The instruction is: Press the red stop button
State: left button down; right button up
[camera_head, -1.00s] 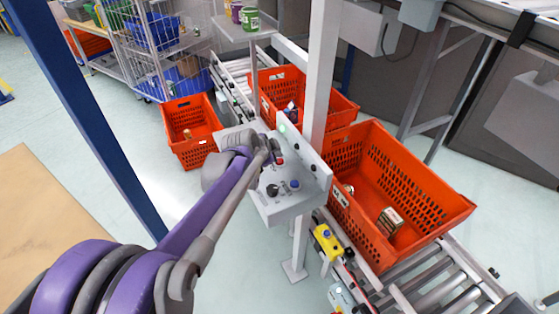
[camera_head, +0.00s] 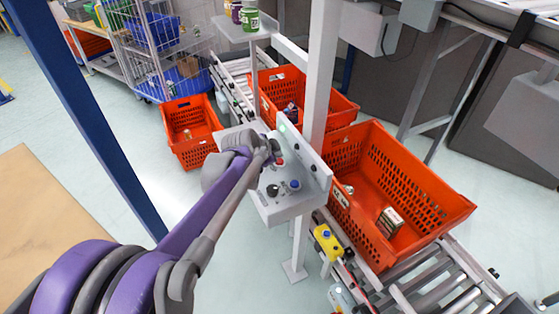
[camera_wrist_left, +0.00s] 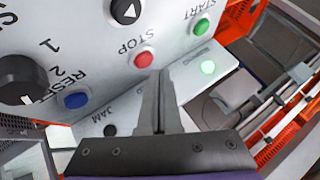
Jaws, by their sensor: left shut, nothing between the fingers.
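The red stop button (camera_wrist_left: 144,60) sits on a pale control panel (camera_wrist_left: 100,45), under the word STOP, in the left wrist view. In the head view the red button (camera_head: 281,161) shows just beside my left gripper (camera_head: 274,150). In the left wrist view my left gripper (camera_wrist_left: 160,74) is shut and empty. Its fingertips appear just beside the red button's edge; I cannot tell whether they touch it. The button does not look covered. My right gripper is in neither view.
An orange tote (camera_head: 400,215) stands on the roller conveyor to the right.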

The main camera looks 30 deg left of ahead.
pick_arm(q)
jog(key=shift+f, duration=0.1)
dwell(0.4)
jog(key=shift+f, duration=0.35)
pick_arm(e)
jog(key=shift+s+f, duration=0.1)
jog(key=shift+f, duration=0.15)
pick_arm(q)
jog(key=shift+f+b, duration=0.45)
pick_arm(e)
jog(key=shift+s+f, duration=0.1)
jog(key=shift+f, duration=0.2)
pick_arm(q)
jog(key=shift+r, duration=0.1)
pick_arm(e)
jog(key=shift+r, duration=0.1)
pick_arm(q)
jog(key=shift+r+p, duration=0.6)
jog(key=shift+r, duration=0.15)
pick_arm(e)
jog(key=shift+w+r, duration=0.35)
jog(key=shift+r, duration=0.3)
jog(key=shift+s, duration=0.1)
